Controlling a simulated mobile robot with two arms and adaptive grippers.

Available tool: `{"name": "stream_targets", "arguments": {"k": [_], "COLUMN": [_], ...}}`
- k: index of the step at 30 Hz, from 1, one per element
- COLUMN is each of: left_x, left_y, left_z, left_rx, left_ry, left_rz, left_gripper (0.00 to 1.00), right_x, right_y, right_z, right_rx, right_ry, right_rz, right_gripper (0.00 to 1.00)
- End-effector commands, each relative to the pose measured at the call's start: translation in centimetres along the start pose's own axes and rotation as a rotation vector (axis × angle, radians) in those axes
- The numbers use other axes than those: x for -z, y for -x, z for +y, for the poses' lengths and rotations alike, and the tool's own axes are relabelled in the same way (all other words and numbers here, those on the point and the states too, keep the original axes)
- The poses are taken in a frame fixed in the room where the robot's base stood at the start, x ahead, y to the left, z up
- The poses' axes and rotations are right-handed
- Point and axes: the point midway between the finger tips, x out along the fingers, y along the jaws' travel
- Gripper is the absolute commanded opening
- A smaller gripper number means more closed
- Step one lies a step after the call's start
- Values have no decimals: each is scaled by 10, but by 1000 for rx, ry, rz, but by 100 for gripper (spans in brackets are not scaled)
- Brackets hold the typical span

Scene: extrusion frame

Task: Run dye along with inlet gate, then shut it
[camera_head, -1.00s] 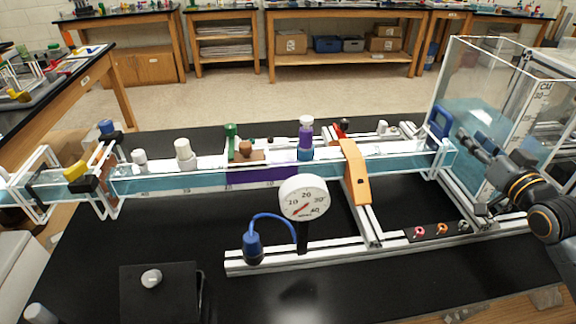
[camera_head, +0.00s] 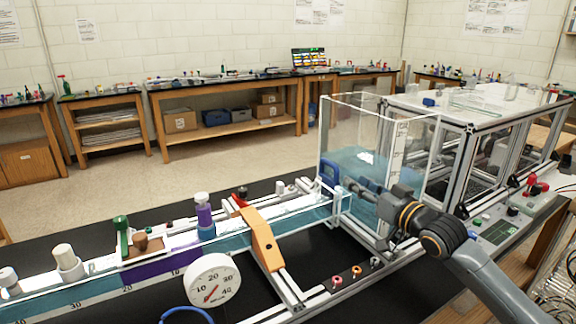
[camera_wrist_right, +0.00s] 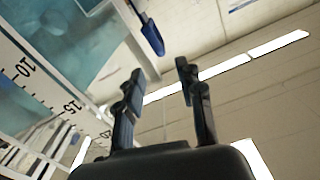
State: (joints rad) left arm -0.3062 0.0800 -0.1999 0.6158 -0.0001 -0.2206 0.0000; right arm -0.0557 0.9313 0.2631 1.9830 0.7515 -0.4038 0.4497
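The inlet gate's blue handle (camera_head: 330,174) stands upright at the channel end against the clear water tank (camera_head: 375,165). My right gripper (camera_head: 349,184) is beside the handle, on its right. In the right wrist view my right gripper (camera_wrist_right: 158,80) is open and empty, and the blue handle (camera_wrist_right: 153,38) lies just beyond the fingertips, apart from them. My left gripper is not in view.
An orange bracket (camera_head: 261,240) straddles the channel. A round white dial gauge (camera_head: 212,281) stands in front of it. Small coloured knobs (camera_head: 356,271) sit on the front rail. A control panel (camera_head: 497,232) is at the right. The black table is clear between the rails.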

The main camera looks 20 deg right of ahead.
Motion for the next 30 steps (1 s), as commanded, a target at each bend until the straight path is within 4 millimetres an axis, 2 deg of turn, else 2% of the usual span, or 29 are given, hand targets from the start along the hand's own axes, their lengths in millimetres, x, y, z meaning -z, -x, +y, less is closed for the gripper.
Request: {"name": "stream_targets", "arguments": {"k": [3,8,15,30], "left_x": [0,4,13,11], "left_y": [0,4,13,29], "left_z": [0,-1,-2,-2], "left_rx": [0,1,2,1], "left_ry": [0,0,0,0], "left_rz": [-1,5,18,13], "left_gripper": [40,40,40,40], "right_x": [3,6,7,5], "right_y": [3,-9,-44,-120], "right_z": [4,4,4,4], "right_rx": [-8,-8,-8,-7], "right_ry": [6,3,3,3], "right_rz": [2,6,6,3], "right_gripper": [37,37,37,37]}}
